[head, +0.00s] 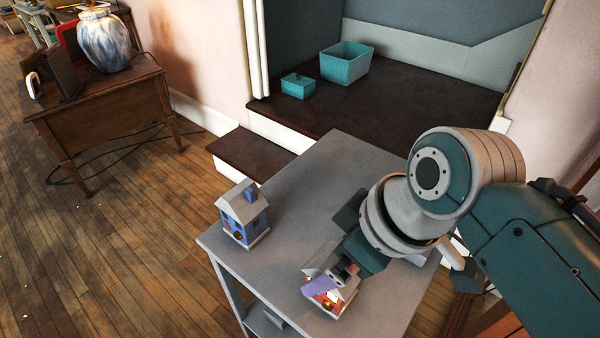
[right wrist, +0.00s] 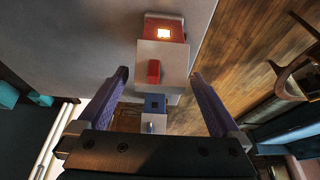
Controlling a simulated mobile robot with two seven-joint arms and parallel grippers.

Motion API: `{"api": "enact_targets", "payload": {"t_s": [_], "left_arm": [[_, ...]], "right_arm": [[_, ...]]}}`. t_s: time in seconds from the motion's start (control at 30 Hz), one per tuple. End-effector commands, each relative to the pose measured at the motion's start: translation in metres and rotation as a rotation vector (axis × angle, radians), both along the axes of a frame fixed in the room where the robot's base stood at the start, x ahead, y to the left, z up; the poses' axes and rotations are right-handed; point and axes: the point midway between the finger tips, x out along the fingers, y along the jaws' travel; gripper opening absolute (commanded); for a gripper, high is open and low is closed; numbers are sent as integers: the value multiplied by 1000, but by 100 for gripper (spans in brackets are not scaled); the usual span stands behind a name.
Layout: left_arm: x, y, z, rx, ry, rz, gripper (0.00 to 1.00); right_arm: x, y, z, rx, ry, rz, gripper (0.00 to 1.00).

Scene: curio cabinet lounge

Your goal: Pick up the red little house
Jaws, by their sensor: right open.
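The red little house (head: 334,304) stands on the grey table (head: 290,245) near its front edge, with a pale roof and a glowing opening. My right gripper (head: 328,282) is at it from above and hides part of its roof and walls. In the right wrist view, the red house (right wrist: 162,58) shows its red chimney and lit window. The purple fingers of the right gripper (right wrist: 163,92) are open on either side, with nothing clamped between them. I cannot tell whether they touch the house. My left gripper is not in view.
A blue little house (head: 243,215) stands at the table's left corner, apart from the red one. Teal boxes, one small (head: 298,86) and one larger (head: 346,64), sit on the dark raised floor behind. A wooden desk (head: 100,105) with a vase stands at left. The table's middle is clear.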

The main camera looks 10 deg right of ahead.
Motion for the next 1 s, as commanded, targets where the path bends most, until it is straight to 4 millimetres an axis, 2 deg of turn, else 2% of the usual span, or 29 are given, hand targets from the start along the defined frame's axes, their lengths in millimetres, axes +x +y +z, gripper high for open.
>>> {"api": "enact_targets", "payload": {"t_s": [0.03, 0.13, 0.43, 1.0], "left_arm": [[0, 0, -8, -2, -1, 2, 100], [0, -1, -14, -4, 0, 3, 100], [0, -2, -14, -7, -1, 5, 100], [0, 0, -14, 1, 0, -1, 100]], "right_arm": [[4, 4, -11, 2, 0, 1, 100], [7, 6, -23, 0, 1, 0, 100], [10, 7, -25, 0, 0, -1, 100], [9, 7, -26, -1, 0, -1, 37]]}}
